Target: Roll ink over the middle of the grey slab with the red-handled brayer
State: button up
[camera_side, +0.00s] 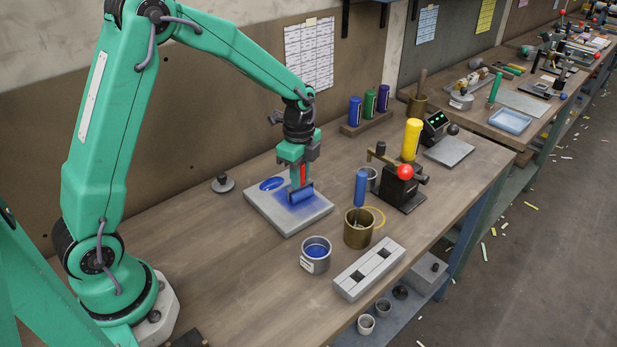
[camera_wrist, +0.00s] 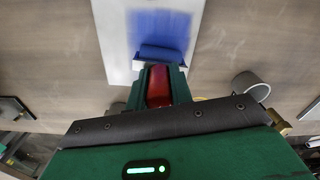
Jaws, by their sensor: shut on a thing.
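My gripper (camera_side: 297,168) is shut on the red handle of the brayer (camera_side: 303,174). The handle also shows between the jaws in the wrist view (camera_wrist: 159,88). The brayer's blue roller (camera_side: 301,193) is at the grey slab (camera_side: 318,213), over its middle to right part. A blurred blue ink patch (camera_side: 284,208) spreads on the slab around the roller; it shows as a broad blue band beyond the roller in the wrist view (camera_wrist: 162,28). A glossy blue ink pool (camera_side: 271,184) lies near the slab's back left corner. The roller's underside is hidden.
A black press with a red knob (camera_side: 404,172) is farther right. A grey slotted block (camera_side: 369,269) lies at the front edge.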

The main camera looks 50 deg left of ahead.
jog(key=shift+a, duration=0.2)
jog(key=shift+a+r, duration=0.1)
jog(key=shift+a, duration=1.25)
jog(key=shift+a, duration=0.15)
jog(key=shift+w+a, duration=0.15)
jog(key=shift+a, duration=1.25)
jog(key=shift+s, duration=2.1)
jog(key=shift+d, duration=1.5)
